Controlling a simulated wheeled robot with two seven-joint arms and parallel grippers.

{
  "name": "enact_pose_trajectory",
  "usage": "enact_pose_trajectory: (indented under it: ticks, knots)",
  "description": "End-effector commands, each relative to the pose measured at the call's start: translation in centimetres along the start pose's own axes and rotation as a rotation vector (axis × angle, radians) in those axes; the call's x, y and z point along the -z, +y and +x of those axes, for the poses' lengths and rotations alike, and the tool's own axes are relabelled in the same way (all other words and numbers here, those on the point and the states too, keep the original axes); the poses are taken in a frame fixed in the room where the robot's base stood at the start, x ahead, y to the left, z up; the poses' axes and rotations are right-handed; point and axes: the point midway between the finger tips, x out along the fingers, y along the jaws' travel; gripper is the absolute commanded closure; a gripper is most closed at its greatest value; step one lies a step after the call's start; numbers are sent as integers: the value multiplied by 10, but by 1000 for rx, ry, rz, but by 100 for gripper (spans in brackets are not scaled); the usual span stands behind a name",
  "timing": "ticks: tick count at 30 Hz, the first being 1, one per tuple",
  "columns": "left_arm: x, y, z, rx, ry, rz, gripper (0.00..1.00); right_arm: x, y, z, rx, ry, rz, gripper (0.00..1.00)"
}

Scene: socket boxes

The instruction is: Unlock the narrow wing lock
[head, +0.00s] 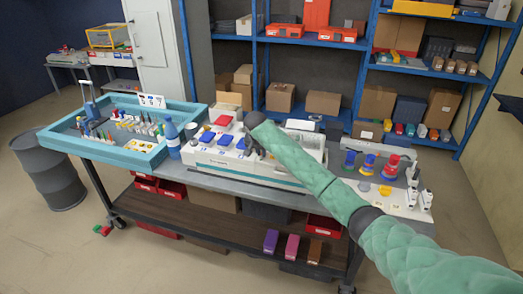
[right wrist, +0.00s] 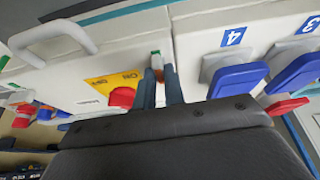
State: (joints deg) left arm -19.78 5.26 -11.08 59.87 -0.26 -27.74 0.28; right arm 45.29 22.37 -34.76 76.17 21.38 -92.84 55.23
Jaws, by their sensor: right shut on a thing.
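The white socket box (head: 225,168) stands on the workbench, with red and blue parts on its top. My right arm reaches across from the right, and its gripper (head: 249,147) is at the box, small and partly covered by the arm. In the right wrist view, the two blue-grey fingers of my right gripper (right wrist: 161,82) are shut on a small lock piece at the white box face. A green and white tip (right wrist: 155,57) and a bit of orange (right wrist: 168,72) show at the fingertips; the rest is hidden. My left gripper is not in view.
A red knob (right wrist: 122,97) beside a yellow label (right wrist: 108,82) lies just left of the fingers. Blue socket covers (right wrist: 237,80) are to the right, and a white handle (right wrist: 52,42) is at upper left. A blue bottle (head: 172,138) stands left of the box.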

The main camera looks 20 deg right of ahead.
Motion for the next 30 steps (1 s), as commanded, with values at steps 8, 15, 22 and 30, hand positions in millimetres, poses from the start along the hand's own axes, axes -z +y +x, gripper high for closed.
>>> enact_pose_trajectory:
  ticks: [8,15,22,30]
  knots:
    - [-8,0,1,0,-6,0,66,2,0,-1,-16,2,40,100]
    - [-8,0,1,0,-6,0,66,2,0,-1,-17,2,43,100]
    - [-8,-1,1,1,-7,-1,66,1,0,-1,-17,2,42,68]
    - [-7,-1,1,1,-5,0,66,0,0,0,-17,1,41,67]
